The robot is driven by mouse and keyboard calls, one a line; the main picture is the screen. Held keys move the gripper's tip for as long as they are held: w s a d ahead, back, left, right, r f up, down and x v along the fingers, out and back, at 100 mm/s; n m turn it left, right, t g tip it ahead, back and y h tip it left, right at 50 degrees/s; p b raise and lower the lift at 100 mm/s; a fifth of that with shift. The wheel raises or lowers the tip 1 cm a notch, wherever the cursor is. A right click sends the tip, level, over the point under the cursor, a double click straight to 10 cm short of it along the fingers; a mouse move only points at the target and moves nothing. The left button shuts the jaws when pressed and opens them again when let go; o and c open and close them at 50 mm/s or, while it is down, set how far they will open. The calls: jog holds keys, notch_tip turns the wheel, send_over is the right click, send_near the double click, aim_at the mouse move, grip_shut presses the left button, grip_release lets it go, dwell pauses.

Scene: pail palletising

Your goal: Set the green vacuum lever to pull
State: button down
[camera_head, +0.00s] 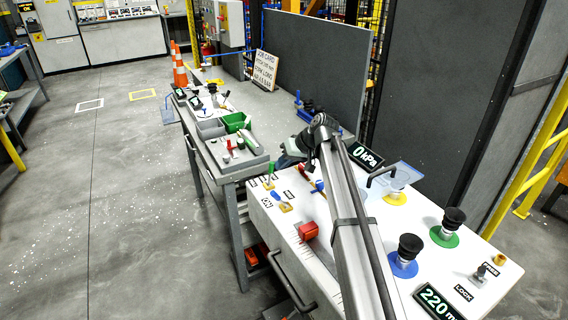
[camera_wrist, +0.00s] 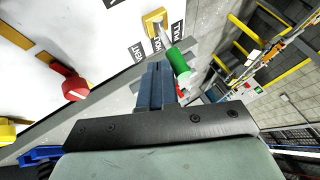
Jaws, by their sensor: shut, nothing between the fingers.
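The green vacuum lever (camera_wrist: 176,61) shows in the wrist view. Its pale shaft runs from a yellow base plate (camera_wrist: 154,20) down and right to the green handle. Black labels stand around it: a PULL label (camera_wrist: 178,29) to the right of the shaft, a HOLD label (camera_wrist: 158,47) beside it on the left, and a VENT label (camera_wrist: 136,51) further left. My gripper (camera_wrist: 156,68) is shut and empty, its fingertips just left of the green handle; I cannot tell if they touch.
The white panel (camera_head: 350,225) also bears a blue lever (camera_head: 278,198), a red block (camera_head: 308,231) and black-topped suction cups (camera_head: 408,247). A red knob (camera_wrist: 75,88) is left of my fingers. A grey bench (camera_head: 225,165) with a green bin (camera_head: 236,122) stands beyond.

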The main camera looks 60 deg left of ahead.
aim_at(271, 166)
jog(key=shift+s+r+t, duration=0.2)
jog(key=shift+s+t, duration=0.1)
jog(key=shift+s, duration=0.15)
jog(key=s+t, duration=0.1)
jog(key=s+n+t, duration=0.1)
jog(key=t, duration=0.1)
jog(key=shift+s+r, duration=0.35)
jog(key=shift+r, duration=0.05)
jog(key=s+n+t, duration=0.1)
jog(key=s+t, duration=0.1)
jog(key=t, duration=0.1)
jog(key=shift+s, duration=0.25)
jog(key=shift+s+f, duration=0.15)
jog(key=shift+s, duration=0.3)
